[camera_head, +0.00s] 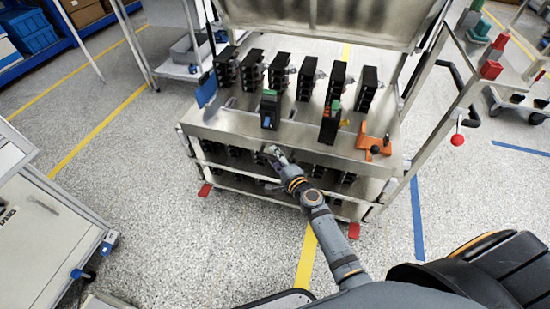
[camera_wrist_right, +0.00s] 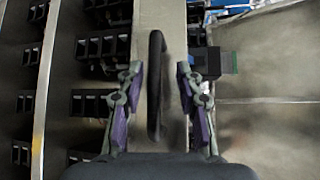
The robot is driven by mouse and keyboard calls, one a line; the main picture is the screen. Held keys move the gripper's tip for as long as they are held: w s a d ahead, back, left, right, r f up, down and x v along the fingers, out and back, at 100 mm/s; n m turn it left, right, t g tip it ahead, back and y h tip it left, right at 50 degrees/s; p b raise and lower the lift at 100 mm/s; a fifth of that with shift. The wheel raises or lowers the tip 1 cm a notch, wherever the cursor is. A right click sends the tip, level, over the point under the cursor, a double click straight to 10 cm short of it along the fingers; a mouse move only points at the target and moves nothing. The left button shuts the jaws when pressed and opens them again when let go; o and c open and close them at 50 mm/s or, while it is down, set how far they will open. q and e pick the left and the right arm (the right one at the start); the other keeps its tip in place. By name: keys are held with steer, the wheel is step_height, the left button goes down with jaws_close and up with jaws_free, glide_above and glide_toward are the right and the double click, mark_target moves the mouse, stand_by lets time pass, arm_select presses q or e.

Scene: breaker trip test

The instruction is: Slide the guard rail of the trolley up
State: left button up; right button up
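The trolley (camera_head: 330,149) is a steel cart with breakers on its top shelf. A silver guard rail (camera_head: 240,172) runs across its front below the top shelf edge. My right gripper (camera_head: 277,153) is at the middle of the trolley's front. In the right wrist view, my right gripper (camera_wrist_right: 159,82) is open, its fingers on either side of a black handle (camera_wrist_right: 155,85). A gap shows between the handle and the right finger; the left finger is closer to it. The arm and gripper hide this part of the rail in the head view. My left gripper is not in view.
Several black breakers (camera_head: 306,79) stand along the top shelf. A breaker with a green top (camera_head: 270,109) and an orange tool (camera_head: 374,146) sit near its front edge. A cabinet (camera_head: 45,222) stands at the left. The floor between cabinet and trolley is clear.

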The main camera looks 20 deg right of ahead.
steer(key=shift+f, duration=0.1)
steer(key=v, duration=1.2)
stand_by(0.6)
